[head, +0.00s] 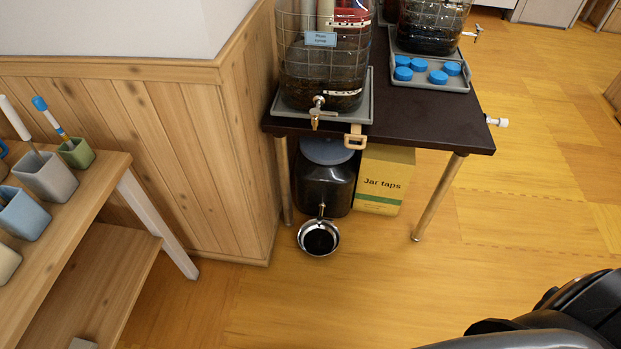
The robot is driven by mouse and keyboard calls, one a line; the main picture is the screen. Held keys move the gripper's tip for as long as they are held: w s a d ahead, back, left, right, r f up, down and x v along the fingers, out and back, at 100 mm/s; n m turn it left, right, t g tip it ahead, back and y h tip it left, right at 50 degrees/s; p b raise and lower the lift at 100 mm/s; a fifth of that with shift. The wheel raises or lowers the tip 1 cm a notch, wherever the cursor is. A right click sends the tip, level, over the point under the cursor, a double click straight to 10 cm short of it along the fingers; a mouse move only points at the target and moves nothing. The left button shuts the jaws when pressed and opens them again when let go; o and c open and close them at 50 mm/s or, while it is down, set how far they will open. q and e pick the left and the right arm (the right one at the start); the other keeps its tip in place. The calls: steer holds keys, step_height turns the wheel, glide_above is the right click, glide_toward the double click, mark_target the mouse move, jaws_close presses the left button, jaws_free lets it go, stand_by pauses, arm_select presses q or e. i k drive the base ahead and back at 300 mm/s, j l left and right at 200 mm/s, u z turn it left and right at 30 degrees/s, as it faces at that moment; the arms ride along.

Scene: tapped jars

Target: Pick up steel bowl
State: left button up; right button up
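The steel bowl (319,238) is a small shiny round bowl with a dark inside. It is on the wooden floor below the front edge of the dark table, under the tap of a dark jar (322,183) that stands beneath the table. I cannot tell whether the tap touches the bowl. Neither of my grippers shows in the head view. Only a black part of my own body is at the lower right.
The dark table (430,118) has metal legs (437,200) and bears a tapped jar (322,60) on a grey tray. A yellow Jar taps box (384,180) stands beneath. A wooden shelf (75,215) with cups is at left. The floor in front is clear.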

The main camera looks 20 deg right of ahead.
mark_target(317, 242)
steer(key=z, duration=0.7)
